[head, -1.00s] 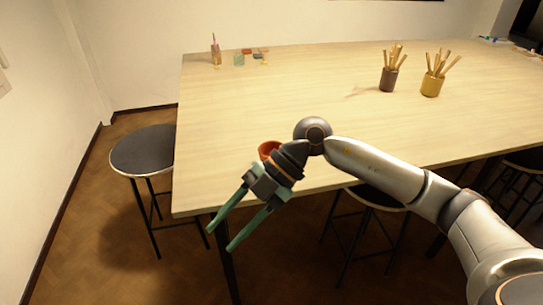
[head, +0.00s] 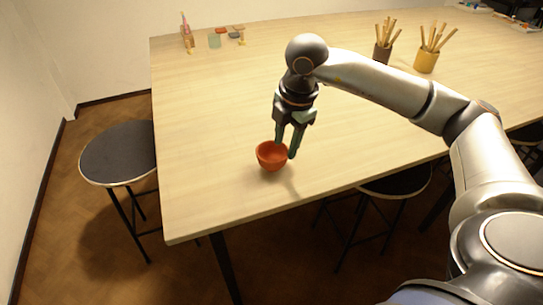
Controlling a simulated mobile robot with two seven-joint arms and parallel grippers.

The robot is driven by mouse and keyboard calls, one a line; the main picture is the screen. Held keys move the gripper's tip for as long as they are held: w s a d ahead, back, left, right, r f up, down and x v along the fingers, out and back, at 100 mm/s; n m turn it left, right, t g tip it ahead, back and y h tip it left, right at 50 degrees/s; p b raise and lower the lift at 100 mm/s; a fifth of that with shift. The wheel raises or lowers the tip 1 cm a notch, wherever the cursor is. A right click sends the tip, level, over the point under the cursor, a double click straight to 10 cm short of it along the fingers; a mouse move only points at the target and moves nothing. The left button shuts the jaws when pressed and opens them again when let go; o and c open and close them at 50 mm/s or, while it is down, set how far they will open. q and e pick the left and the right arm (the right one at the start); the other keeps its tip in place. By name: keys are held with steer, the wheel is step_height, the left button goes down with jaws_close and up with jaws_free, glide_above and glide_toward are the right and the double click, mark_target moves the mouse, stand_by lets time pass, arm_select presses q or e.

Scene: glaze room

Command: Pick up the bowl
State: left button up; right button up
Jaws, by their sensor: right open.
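The orange-red bowl (head: 270,158) stands upright on the light wooden table (head: 205,170), near its front left corner. My right gripper (head: 287,150) points down at the bowl's back right rim, with its green fingers open. One finger appears to overlap the inside or rim of the bowl and the other is just to its right. I cannot tell whether either finger touches the bowl. My left gripper is not in view.
A dark brown cup (head: 383,52) and a yellow cup (head: 426,61), both holding wooden tools, stand at the back right. A greenish jar (head: 214,41) and small items are at the back left. A stool (head: 118,152) stands left of the table.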

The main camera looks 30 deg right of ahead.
mark_target(281, 161)
steer(key=shift+w+a+f+p, duration=0.1)
steer(key=shift+w+f+p, duration=0.1)
steer(key=shift+f, duration=0.9)
steer(key=shift+w+a+f+p, duration=0.15)
steer(key=shift+w+f, duration=0.1)
steer(key=shift+f, duration=0.9)
steer(key=shift+w+d+f+p, duration=0.1)
steer(key=shift+w+f+p, duration=0.1)
steer(key=shift+f, duration=0.9)
jaws_close()
